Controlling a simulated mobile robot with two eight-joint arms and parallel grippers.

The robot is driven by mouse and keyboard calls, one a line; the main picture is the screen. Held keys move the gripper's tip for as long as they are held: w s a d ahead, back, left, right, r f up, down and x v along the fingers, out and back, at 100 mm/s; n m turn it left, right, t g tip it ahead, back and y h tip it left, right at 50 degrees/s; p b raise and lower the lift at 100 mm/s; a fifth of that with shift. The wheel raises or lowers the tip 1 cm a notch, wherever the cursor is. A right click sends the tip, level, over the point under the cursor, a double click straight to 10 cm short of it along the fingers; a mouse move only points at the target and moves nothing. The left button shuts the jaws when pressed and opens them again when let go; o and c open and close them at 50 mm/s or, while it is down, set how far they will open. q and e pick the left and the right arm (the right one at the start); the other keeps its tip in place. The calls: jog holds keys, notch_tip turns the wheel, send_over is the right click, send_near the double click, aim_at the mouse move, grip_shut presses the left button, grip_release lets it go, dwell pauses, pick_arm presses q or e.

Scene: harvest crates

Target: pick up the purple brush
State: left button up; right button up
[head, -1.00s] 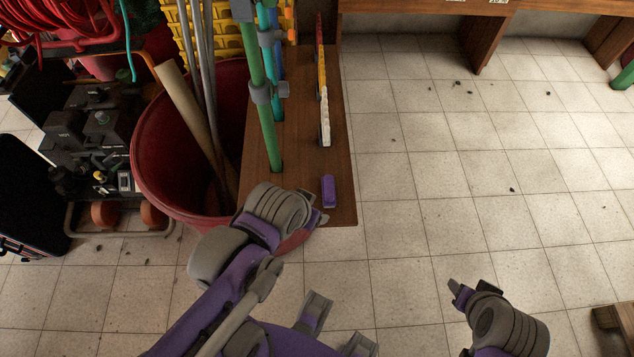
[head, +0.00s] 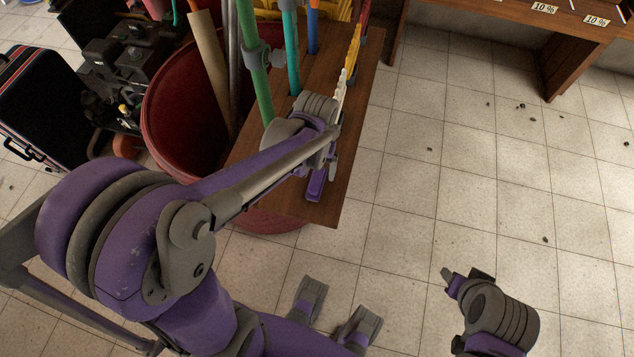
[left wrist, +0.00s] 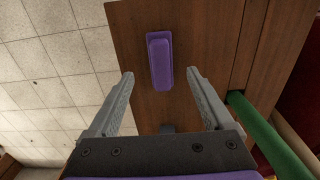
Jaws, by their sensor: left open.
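The purple brush (head: 317,184) lies on the wooden board near its front end, partly hidden by my left arm in the head view. In the left wrist view the brush (left wrist: 160,62) lies lengthwise, ahead of and between the open fingers of my left gripper (left wrist: 162,88). The fingers are apart from it on both sides and hold nothing. In the head view my left gripper (head: 333,150) is over the board close to the brush. My right gripper (head: 462,279) is over the tiled floor at lower right; its jaw state is unclear.
The wooden board (head: 300,208) bears upright green and teal poles (head: 254,60) left of the brush, and a yellow-white tool (head: 346,75) behind it. A red barrel (head: 180,120) stands at left. The tiled floor (head: 420,190) at right is mostly clear.

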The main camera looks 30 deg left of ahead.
aim_at(316, 177)
pick_arm(q)
jog(key=shift+f, duration=0.9)
jog(key=f, duration=0.3)
jog(key=f+b, duration=0.1)
jog(key=f, duration=0.1)
jog(key=shift+w+a+f, duration=0.15)
jog(key=shift+w, duration=0.15)
grip_shut()
